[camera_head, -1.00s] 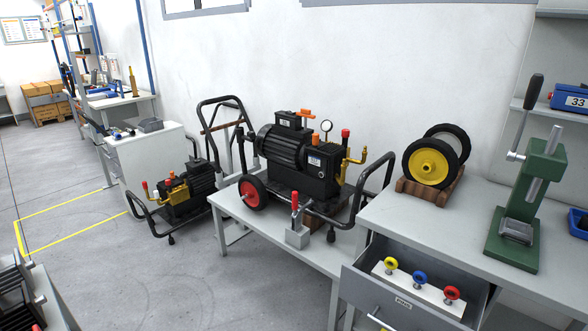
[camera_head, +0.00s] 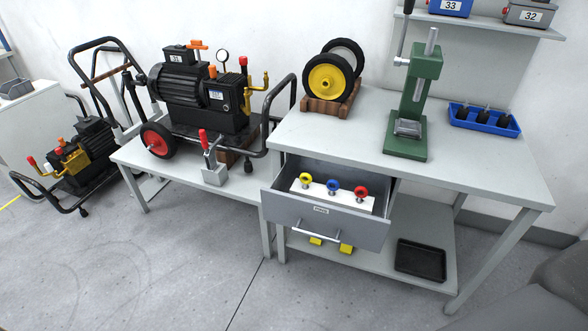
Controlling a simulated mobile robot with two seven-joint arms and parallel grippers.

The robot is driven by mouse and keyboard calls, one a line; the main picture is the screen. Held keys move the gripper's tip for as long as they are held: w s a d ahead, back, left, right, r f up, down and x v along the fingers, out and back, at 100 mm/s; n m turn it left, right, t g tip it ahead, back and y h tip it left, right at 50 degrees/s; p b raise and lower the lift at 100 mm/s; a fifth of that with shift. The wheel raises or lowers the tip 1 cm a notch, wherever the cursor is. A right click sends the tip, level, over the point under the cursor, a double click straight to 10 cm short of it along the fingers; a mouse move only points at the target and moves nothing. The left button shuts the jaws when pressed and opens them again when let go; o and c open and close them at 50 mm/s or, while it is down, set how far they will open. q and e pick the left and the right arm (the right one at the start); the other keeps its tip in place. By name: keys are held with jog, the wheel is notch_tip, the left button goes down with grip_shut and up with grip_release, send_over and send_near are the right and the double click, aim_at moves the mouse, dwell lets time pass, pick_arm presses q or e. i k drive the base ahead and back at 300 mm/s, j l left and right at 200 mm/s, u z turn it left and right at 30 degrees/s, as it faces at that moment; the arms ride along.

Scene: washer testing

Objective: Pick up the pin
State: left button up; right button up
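Three ring-headed pins stand in a white holder (camera_head: 347,199) inside the open drawer (camera_head: 318,221) below the workbench. The yellow pin (camera_head: 305,180) is on the left, the blue pin (camera_head: 333,187) in the middle and the red pin (camera_head: 361,192) on the right. All are upright. The drawer front carries a small label, too small to read surely. Neither of my grippers shows in the head view. A blurred dark grey shape is at the lower right corner; I cannot tell what it is.
A green press (camera_head: 416,104) and a blue tray (camera_head: 485,119) stand on the bench (camera_head: 365,128) above the drawer. A pump cart (camera_head: 196,106) stands on the lower table. The floor in front is clear.

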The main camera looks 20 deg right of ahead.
aim_at(306, 186)
jog(key=i+z, duration=0.35)
jog(key=i, duration=0.15)
jog(key=i+z, duration=0.3)
jog(key=i, duration=0.15)
